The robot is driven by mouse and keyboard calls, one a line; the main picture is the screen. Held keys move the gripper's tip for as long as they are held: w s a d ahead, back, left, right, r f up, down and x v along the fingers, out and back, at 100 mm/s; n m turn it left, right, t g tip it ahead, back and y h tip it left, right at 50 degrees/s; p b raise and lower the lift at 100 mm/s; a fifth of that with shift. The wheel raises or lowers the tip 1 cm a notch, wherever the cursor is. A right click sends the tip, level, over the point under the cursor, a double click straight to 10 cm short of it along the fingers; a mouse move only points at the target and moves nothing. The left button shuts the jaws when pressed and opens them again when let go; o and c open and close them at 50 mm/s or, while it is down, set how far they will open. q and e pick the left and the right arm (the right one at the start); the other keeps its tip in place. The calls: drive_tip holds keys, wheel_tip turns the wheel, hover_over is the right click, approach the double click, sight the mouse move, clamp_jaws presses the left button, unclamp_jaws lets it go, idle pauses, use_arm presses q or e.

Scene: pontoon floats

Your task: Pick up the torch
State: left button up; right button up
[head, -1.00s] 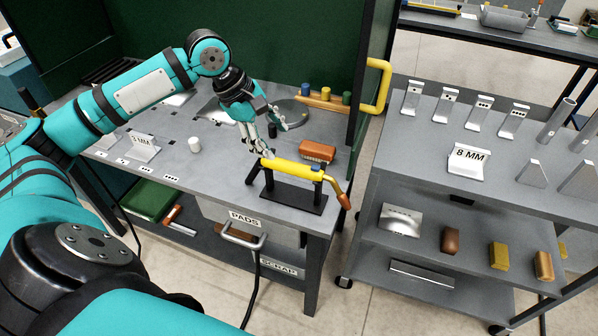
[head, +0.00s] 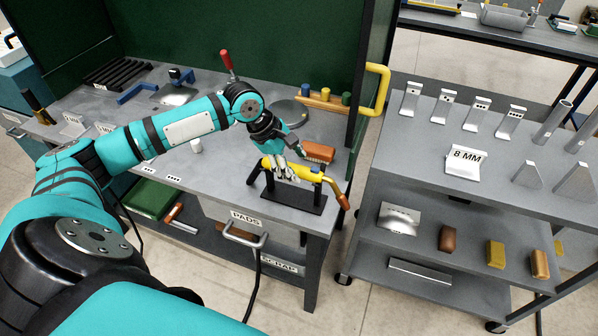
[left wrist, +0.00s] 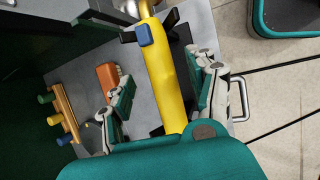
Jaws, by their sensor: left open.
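The torch (head: 313,176) has a yellow body and a curved copper-coloured neck at its right end. It rests on a black stand (head: 292,200) at the front right of the workbench. My left gripper (head: 287,172) is open at the torch's left part in the head view, its fingers partly covering the yellow body. In the left wrist view the torch (left wrist: 166,75) runs between the two spread fingers (left wrist: 160,95), with a visible gap on each side. A blue part (left wrist: 144,35) sits on the torch body. My right gripper is not in view.
A reddish-brown brush-like block (head: 318,152) lies just behind the torch. A wooden rack with coloured pegs (head: 322,102) stands further back. The green screen's yellow handle (head: 376,88) is to the right. A grey cart (head: 410,130) with metal parts stands beyond a gap.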

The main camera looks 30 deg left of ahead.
sight(297, 167)
use_arm(q)
drive_tip(key=x, duration=0.4)
drive_tip(key=shift+a+f+p, duration=0.1)
drive_tip(key=shift+a+p, duration=0.05)
drive_tip(key=shift+p, duration=0.25)
clamp_jaws()
